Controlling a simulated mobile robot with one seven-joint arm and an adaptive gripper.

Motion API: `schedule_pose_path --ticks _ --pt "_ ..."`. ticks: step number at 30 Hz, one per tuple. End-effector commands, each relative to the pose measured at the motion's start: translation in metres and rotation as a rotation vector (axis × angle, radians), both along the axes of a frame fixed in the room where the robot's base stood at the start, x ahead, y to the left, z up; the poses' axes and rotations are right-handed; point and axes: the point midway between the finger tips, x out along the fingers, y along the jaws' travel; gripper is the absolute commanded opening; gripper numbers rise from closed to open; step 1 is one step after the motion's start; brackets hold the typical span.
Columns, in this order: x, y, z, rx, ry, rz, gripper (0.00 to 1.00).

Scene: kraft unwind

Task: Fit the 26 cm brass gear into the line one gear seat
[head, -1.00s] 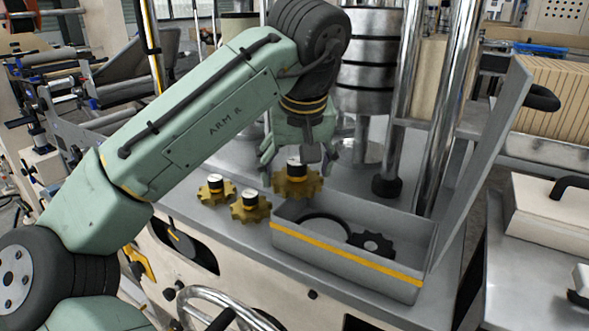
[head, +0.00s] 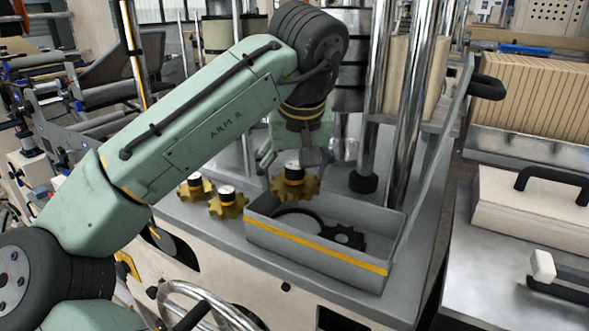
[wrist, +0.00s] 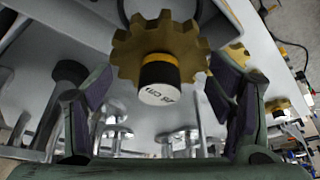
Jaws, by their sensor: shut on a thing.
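My gripper (head: 296,158) is shut on a brass gear (head: 293,188), holding it by its black hub with a yellow band. In the wrist view the gear (wrist: 135,55) sits between the finger pads, and its white hub top bears a small label that seems to read 26 cm. In the head view the gear appears at the rear-left rim of a grey open box (head: 310,252); I cannot tell its height above it. Two similar brass gears, one farther (head: 196,188) and one nearer (head: 228,206), stand on the deck left of the box. I cannot identify the line one gear seat.
Inside the box are a black toothed shape (head: 343,237) and a dark ring (head: 297,217), partly hidden by the held gear. Chrome columns (head: 411,100) rise behind. A handwheel (head: 195,300) is in front.

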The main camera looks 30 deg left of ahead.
Motion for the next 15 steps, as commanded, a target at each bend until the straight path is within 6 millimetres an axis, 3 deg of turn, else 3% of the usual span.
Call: schedule_pose_path --ticks 15 --pt "0.000 0.000 -0.033 0.001 -0.002 0.001 0.31"
